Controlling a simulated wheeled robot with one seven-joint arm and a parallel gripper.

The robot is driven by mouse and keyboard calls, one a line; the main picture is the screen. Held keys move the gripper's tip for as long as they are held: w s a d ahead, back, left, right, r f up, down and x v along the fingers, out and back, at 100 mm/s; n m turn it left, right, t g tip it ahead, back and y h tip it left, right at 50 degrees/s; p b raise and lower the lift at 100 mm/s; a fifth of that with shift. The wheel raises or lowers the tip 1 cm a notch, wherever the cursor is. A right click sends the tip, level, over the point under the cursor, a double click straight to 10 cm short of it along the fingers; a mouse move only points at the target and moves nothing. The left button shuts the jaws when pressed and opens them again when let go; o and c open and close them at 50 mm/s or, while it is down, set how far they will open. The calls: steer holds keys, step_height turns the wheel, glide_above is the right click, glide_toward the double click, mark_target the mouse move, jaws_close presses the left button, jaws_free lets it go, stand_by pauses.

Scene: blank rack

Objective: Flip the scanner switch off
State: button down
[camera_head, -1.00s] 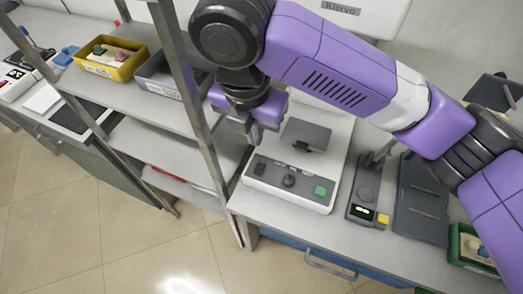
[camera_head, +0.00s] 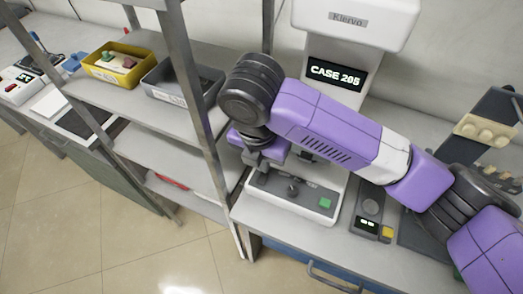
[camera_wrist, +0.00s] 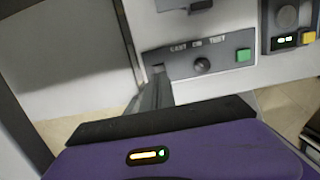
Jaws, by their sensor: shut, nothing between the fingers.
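The scanner is a white machine (camera_head: 352,20) marked Klervo with a lit screen (camera_head: 335,77) reading CASE 205. Its dark front panel (camera_head: 310,197) has a black round knob (camera_head: 293,188) in the middle and a green button (camera_head: 325,203) at the right. The wrist view also shows the knob (camera_wrist: 202,65) and the green button (camera_wrist: 243,55). My gripper (camera_head: 257,173) is shut and empty, with its fingertips (camera_wrist: 158,70) at the panel's left end. They hide the switch there; I cannot tell its position or whether they touch it.
A grey device with a dark dial (camera_head: 371,207) and a yellow button (camera_head: 387,233) stands right of the scanner. A metal rack post (camera_head: 195,100) rises close left of my gripper. Yellow (camera_head: 118,62) and grey (camera_head: 180,82) bins sit on the shelf further left.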

mark_target(265, 175)
steer(key=shift+w+d+f, duration=0.1)
steer(key=shift+w+f, duration=0.05)
steer(key=shift+f, duration=0.95)
steer(key=shift+w+f, duration=0.15)
steer(key=shift+f, duration=0.9)
